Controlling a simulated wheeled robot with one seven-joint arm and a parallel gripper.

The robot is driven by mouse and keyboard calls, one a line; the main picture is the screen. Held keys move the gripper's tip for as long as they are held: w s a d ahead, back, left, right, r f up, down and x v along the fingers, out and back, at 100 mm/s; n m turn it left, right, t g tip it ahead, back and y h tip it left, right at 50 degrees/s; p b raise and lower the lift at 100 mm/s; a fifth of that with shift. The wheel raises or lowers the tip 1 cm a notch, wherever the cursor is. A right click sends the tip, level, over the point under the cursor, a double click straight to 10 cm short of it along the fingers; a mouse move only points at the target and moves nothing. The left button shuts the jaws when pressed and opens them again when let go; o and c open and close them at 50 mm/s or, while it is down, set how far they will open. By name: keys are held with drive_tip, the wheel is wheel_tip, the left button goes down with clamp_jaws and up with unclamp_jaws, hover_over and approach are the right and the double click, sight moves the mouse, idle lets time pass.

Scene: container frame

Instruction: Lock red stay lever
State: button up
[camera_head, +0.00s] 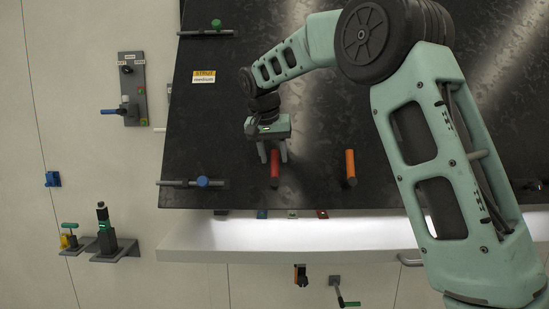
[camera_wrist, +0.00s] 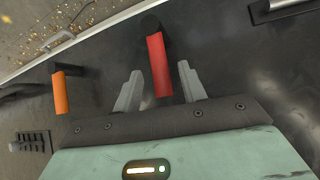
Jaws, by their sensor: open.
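The red stay lever (camera_head: 275,165) stands on the lower part of the dark panel (camera_head: 225,120). In the wrist view the red lever (camera_wrist: 158,65) lies between the two fingers, with a dark round pivot at its far end. My gripper (camera_head: 272,158) is open, its fingers on either side of the red lever with gaps showing. In the wrist view my gripper (camera_wrist: 160,85) also shows apart from the lever. Whether the fingertips reach down past the lever's surface is hard to tell.
An orange lever (camera_head: 351,166) stands to the right of the red one. A blue-knobbed bolt (camera_head: 202,182) is at the panel's lower left, a green-knobbed bolt (camera_head: 216,24) at its upper left. A white ledge (camera_head: 180,243) runs below the panel.

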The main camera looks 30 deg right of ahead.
drive_tip(key=shift+p+x, duration=0.3)
drive_tip(key=shift+x, duration=1.05)
clamp_jaws()
